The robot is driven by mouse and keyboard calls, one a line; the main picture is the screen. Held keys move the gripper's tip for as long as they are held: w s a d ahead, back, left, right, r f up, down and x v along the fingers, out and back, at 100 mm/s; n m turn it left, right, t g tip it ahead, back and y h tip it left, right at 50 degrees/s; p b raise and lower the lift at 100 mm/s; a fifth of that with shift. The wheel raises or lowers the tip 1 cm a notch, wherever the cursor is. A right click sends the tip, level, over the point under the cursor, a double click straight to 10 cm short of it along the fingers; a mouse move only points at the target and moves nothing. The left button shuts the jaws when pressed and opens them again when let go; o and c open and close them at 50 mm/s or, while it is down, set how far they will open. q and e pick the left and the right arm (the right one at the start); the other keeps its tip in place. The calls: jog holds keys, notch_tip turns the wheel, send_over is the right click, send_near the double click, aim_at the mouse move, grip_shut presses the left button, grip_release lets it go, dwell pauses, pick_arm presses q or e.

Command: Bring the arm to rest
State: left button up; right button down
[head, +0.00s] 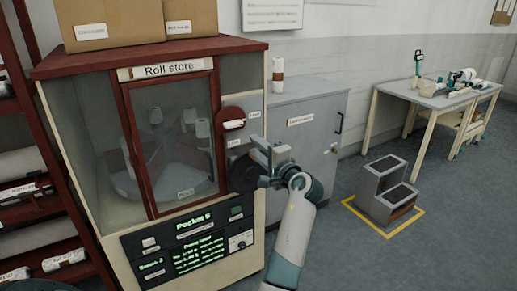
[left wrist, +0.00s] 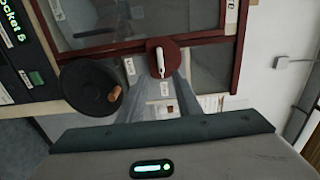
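My left arm comes up from the bottom of the head view, and my left gripper (head: 262,160) is in front of the right side of the Roll store cabinet (head: 75,130). The gripper looks open and empty, with a gap between its fingers in the left wrist view (left wrist: 166,100). It is beside a black crank disc (head: 241,174), which shows in the left wrist view (left wrist: 88,88) with a wooden knob. I cannot tell whether it touches the disc. Above is a round red plate (head: 231,114) with a white handle (left wrist: 160,58). My right gripper is not in view.
The cabinet's glass door (head: 175,135) looks shut, and a panel (head: 190,242) below is lit green. A grey cabinet (head: 310,130) bears a wrapped roll (head: 278,75).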

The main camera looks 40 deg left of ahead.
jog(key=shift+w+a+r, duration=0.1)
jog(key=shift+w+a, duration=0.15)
pick_arm(q)
jog(key=shift+f, duration=0.1)
